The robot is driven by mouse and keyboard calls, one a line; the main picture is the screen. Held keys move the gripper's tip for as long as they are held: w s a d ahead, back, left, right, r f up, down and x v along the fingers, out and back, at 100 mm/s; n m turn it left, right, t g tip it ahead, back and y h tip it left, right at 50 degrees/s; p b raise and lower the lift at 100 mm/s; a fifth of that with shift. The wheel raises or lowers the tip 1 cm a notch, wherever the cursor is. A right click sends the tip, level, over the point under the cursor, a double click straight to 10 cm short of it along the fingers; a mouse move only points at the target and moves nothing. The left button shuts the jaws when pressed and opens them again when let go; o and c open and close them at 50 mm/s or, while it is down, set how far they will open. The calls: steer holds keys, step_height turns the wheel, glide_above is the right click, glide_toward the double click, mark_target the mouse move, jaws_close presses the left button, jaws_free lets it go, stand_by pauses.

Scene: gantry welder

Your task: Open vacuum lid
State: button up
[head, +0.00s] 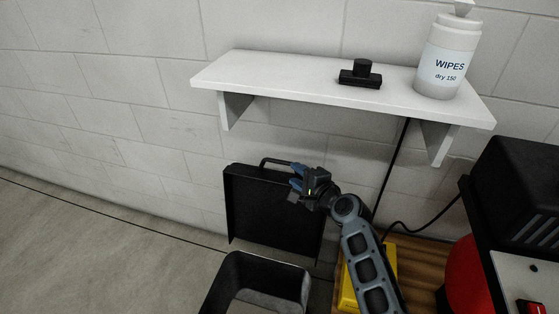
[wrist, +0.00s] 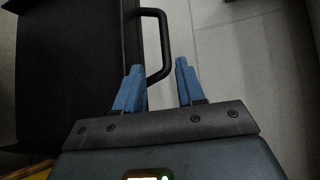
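The vacuum lid (head: 258,210) is a flat black panel with a raised rim, standing nearly upright by the wall. A black open-topped box (head: 242,268), apparently the vacuum body, is below it. The lid's black loop handle (head: 272,160) is at its top edge; my gripper (head: 297,178) is at the handle's right end. In the wrist view the lid (wrist: 70,70) fills the left side. The handle (wrist: 165,40) reaches between the blue fingertips of my gripper (wrist: 159,64). The fingers are apart, with a visible gap beside the bar; contact is not clear.
A white shelf (head: 300,82) above holds a black knobbed object (head: 360,75) and a wipes bottle (head: 448,60). At right are a yellow object (head: 347,292), a wooden surface (head: 415,262), a red rounded thing (head: 465,280) and a black machine (head: 515,195). Floor at left is clear.

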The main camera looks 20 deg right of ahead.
mark_target(279, 161)
steer(key=shift+a+r+b+x, duration=0.2)
steer(key=shift+b+x, duration=0.1)
steer(key=shift+x, duration=1.15)
steer(key=shift+a+r+b+x, duration=0.15)
steer(key=shift+b+x, duration=0.2)
steer(key=shift+x, duration=1.15)
steer(key=shift+a+r+b+x, duration=0.1)
steer(key=shift+r+b+x, duration=0.15)
steer(key=shift+x, duration=1.2)
steer(key=shift+w, duration=0.1)
steer(key=shift+f, duration=0.1)
jaws_close()
